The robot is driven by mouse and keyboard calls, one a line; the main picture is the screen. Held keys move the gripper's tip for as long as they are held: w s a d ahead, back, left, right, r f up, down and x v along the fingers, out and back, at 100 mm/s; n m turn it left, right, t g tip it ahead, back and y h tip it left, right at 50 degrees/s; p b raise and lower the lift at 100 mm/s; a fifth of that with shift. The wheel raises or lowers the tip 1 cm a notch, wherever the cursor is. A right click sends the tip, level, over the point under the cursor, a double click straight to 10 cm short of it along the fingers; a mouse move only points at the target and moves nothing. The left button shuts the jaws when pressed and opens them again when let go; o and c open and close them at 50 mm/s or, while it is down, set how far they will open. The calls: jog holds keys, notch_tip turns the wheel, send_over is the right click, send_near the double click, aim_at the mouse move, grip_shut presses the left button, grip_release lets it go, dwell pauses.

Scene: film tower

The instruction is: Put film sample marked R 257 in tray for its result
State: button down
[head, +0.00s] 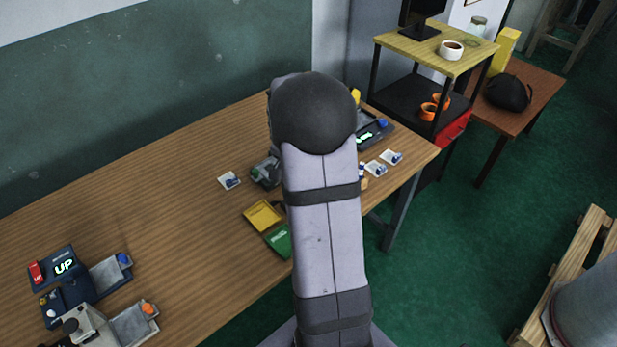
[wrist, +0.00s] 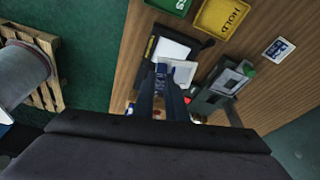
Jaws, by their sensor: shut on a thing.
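My gripper (wrist: 163,92) is shut on a small white film sample with a blue part (wrist: 162,69), seen end-on in the wrist view; its marking cannot be read. In the head view my arm hides the gripper and the held piece. A yellow tray marked HOLD (wrist: 222,14) lies beyond the gripper in the wrist view, with a green tray (wrist: 172,5) beside it. Both trays also show in the head view, yellow (head: 263,215) and green (head: 279,241), near the table's front edge. Their visible parts look empty.
A grey device with a green knob (wrist: 226,82) stands near the gripper. White cards lie at its left (head: 229,181) and at the table's right end (head: 376,168). A device showing UP (head: 65,267) stands far left. The table's left middle is clear.

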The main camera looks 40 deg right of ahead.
jog(key=n, duration=0.2)
jog(key=a+n, duration=0.1)
jog(key=n, duration=0.1)
jog(key=shift+s+a+f+t+y+p, duration=0.1)
jog(key=shift+s+f+t+y+p, duration=0.05)
jog(key=shift+f+t+y+p, duration=0.25)
jog(key=a+f+n+g+y+p, duration=0.1)
jog(key=a+n, duration=0.3)
jog(key=n, duration=1.1)
jog(key=a+f+n+y+p, duration=0.3)
jog(key=a+n+y, duration=0.1)
jog(key=n, duration=1)
jog(key=shift+a+f+n+g+y, duration=0.3)
jog(key=shift+a+n+g, duration=0.05)
jog(key=shift+n+g, duration=0.05)
jog(key=shift+f, duration=0.25)
jog(key=shift+f+b, duration=1)
jog(key=shift+f, duration=0.95)
jog(key=shift+f+b, duration=0.6)
jog(key=shift+b, duration=0.05)
